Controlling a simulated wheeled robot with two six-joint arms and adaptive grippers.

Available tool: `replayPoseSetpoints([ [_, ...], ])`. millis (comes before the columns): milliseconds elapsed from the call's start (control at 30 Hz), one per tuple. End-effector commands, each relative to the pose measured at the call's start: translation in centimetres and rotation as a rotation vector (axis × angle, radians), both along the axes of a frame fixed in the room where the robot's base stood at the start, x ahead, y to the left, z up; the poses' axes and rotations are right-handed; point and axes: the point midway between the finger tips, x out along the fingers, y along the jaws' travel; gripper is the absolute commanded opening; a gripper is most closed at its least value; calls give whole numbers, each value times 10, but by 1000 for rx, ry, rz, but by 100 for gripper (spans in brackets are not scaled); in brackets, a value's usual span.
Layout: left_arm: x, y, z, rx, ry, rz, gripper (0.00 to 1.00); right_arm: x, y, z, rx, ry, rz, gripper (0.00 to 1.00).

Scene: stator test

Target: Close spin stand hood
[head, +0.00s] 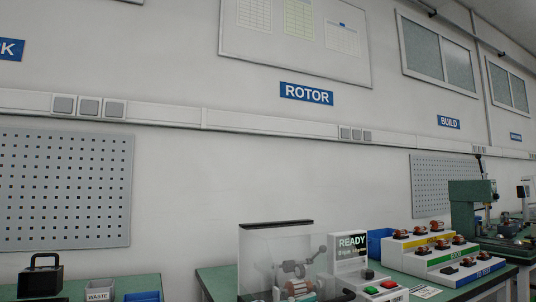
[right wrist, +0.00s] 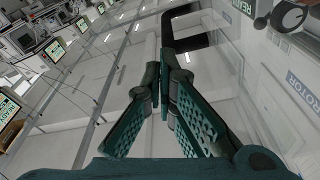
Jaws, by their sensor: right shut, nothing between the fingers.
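The spin stand (head: 352,262) is at the bottom of the head view, with a READY display and green and red buttons. Its clear hood (head: 258,262) has a dark bar along the top and shows in front of a copper-coloured rotor (head: 299,284). The lower part of the stand is cut off, and I cannot tell how far the hood is open. In the right wrist view, my right gripper (right wrist: 161,85) is shut and empty, with clear panels and a black frame (right wrist: 186,32) beyond its fingertips. I cannot tell whether it touches them. My left gripper is not in view.
Right of the stand are a stepped rack (head: 440,252) with several small parts, a blue bin (head: 379,240) and a green machine (head: 470,203). A black carrier (head: 41,275) and a WASTE box (head: 98,292) stand on the left bench. A bench gap lies between.

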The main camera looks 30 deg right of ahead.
Motion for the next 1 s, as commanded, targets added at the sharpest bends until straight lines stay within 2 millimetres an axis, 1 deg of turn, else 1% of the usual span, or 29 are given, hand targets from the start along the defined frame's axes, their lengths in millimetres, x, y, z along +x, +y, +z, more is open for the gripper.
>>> replayPoseSetpoints([
  [333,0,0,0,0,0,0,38,0,1,0,0,0,1,0],
  [433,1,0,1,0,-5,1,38,0,2,3,0,-1,2,0],
  [467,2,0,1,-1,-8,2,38,-1,4,5,0,-1,3,0],
  [567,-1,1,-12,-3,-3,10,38,-5,10,15,0,-2,5,0],
  [667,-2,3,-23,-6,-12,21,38,-13,21,32,1,-3,6,0],
  [800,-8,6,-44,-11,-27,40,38,-1,65,28,1,5,9,0],
  [900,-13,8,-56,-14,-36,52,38,4,89,24,0,5,3,0],
  [1000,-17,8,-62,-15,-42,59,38,8,105,19,1,3,-1,0],
])
